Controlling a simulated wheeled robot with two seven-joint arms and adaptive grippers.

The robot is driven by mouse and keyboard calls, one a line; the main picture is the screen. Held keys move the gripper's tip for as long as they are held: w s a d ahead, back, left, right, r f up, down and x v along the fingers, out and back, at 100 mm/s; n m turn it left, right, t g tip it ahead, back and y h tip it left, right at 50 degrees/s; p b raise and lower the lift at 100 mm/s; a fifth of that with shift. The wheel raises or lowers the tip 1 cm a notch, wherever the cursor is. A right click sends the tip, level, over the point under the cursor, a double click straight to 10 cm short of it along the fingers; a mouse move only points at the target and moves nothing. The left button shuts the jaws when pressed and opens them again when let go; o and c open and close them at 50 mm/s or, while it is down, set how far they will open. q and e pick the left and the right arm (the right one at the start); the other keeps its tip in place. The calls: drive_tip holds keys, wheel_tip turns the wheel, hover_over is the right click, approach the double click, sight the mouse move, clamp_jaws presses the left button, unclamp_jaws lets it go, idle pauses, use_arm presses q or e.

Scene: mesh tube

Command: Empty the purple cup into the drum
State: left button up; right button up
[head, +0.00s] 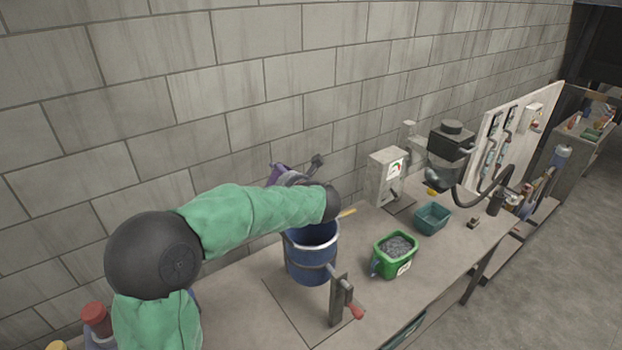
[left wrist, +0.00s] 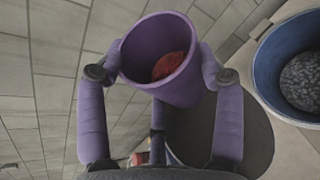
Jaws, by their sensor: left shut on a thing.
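The purple cup (left wrist: 185,80) is held between the fingers of my left gripper (left wrist: 162,76). Its mouth faces the left wrist camera, and red material (left wrist: 169,67) lies inside. In the head view, only a bit of the purple cup (head: 276,174) shows behind my green-sleeved left arm. My left gripper (head: 294,178) is partly hidden there, above and behind the drum. The blue drum (head: 310,266) stands open on the bench, its rim partly covered by my arm. In the left wrist view the drum (left wrist: 267,75) is to the right of the cup, apart from it, with grey material inside. My right gripper is not in view.
A green tub (head: 377,268) of grey material stands right of the drum, with a teal bin (head: 433,218) beyond. A bracket with a red-tipped handle (head: 341,302) is at the drum's front. A grey gauge box (head: 387,178) stands by the wall. A red-capped container (head: 97,322) is at lower left.

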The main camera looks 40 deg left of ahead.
use_arm(q)
drive_tip(key=shift+w+d+f+m+p, duration=0.3)
drive_tip(key=shift+w+d+m, duration=0.1)
drive_tip(key=shift+w, duration=0.15)
drive_tip(key=shift+w+d+r+m+g+y+p, duration=0.15)
drive_tip(key=shift+r+m+g+y+p, duration=0.25)
drive_tip(key=shift+r+m+g+p, duration=0.4)
drive_tip(key=shift+w+m+y+p, duration=0.15)
drive_tip(key=shift+m+y+p, duration=0.25)
drive_tip(key=shift+m+p, duration=0.15)
drive_tip(key=shift+r, duration=0.15)
drive_tip(key=shift+w+d+r+m+y+p, duration=0.15)
drive_tip(key=shift+r+m+y, duration=0.15)
drive_tip(key=shift+m, duration=0.35)
drive_tip(key=shift+w+a+r+m+y+p, duration=0.1)
drive_tip(key=shift+r+m+y+p, duration=0.1)
drive_tip(key=shift+m+y, duration=0.3)
